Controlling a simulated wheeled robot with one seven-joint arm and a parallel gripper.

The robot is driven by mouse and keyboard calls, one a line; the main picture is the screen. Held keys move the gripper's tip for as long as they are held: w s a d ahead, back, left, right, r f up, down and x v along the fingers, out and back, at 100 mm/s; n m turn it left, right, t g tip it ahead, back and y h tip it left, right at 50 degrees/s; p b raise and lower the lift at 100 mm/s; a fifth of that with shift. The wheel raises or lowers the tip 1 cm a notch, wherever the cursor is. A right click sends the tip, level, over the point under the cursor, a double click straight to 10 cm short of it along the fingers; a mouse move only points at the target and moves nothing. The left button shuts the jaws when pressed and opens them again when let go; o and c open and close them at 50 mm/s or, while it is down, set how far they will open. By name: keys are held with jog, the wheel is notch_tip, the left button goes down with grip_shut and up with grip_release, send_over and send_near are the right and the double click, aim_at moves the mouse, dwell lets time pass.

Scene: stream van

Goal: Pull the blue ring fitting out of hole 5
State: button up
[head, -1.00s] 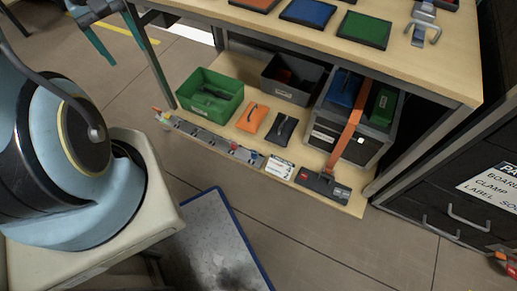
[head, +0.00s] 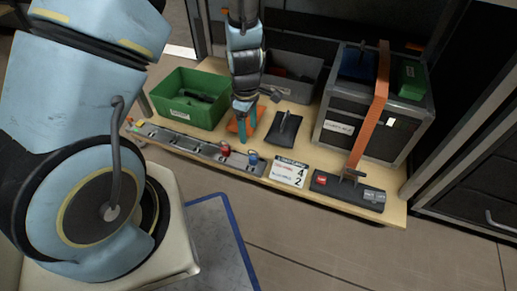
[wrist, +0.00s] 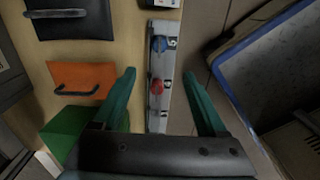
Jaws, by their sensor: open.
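The blue ring fitting (head: 253,158) sits on a long grey strip (head: 190,144) near the front edge of the low wooden shelf. In the wrist view the blue fitting (wrist: 160,44) stands beside a printed 5. A red fitting (wrist: 157,86) sits on the same strip, nearer my gripper; it also shows in the head view (head: 225,151). My gripper (wrist: 159,76) is open and empty, its teal fingers spread on either side of the strip. The blue fitting lies beyond the fingertips in the wrist view. In the head view my gripper (head: 243,124) hangs above the shelf, over the orange pad.
A green bin (head: 191,98), an orange pad (wrist: 82,79) and a black pad (head: 284,127) with handles lie behind the strip. A number card (head: 289,172) is right of it. A crate with an orange strap (head: 368,115) stands at the right.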

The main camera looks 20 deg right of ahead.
aim_at(253, 156)
jog(key=f, duration=0.2)
jog(key=d+f+b, duration=0.1)
jog(key=shift+s+f, duration=0.2)
jog(key=shift+s, duration=0.15)
notch_tip(253, 156, down, 10)
jog(key=b, duration=0.4)
jog(key=shift+b, duration=0.3)
grip_shut()
dwell(0.5)
